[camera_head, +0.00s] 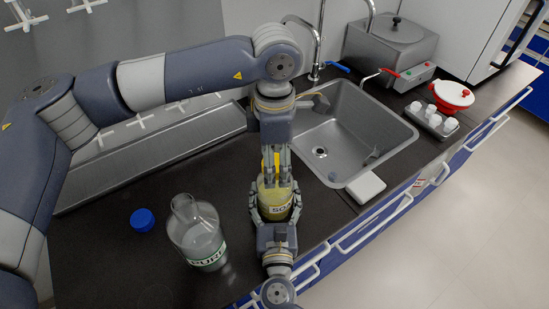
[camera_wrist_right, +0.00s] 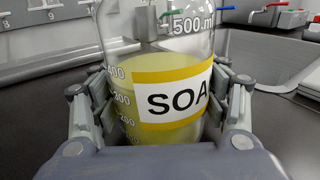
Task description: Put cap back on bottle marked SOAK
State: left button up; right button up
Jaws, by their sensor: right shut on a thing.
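The bottle marked SOAK (camera_wrist_right: 170,95) is clear glass with a yellow-bordered label and yellowish liquid. It stands upright on the dark counter, and its label shows partly in the head view (camera_head: 278,210). My right gripper (camera_head: 275,207) comes from the front and is shut around the bottle's body; its fingers flank it in the right wrist view. My left gripper (camera_head: 276,165) points down directly above the bottle. A yellow cap (camera_head: 268,160) shows between its fingers, over the bottle's neck. The fingers hide the mouth, so I cannot tell their grip or whether the cap touches the bottle.
An uncapped bottle marked PURE (camera_head: 200,240) stands to the left, with a blue cap (camera_head: 142,220) lying beside it. A steel sink (camera_head: 340,130) lies to the right. The counter's front edge runs close by the right gripper.

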pick_arm(q)
notch_tip(320, 180, up, 12)
dwell(0.4)
pick_arm(e)
jog(key=o, duration=2.2)
jog(key=shift+c, duration=0.2)
jog(key=s, duration=1.2)
jog(key=shift+d, duration=0.25)
pick_arm(q)
jog(key=shift+f, duration=0.1)
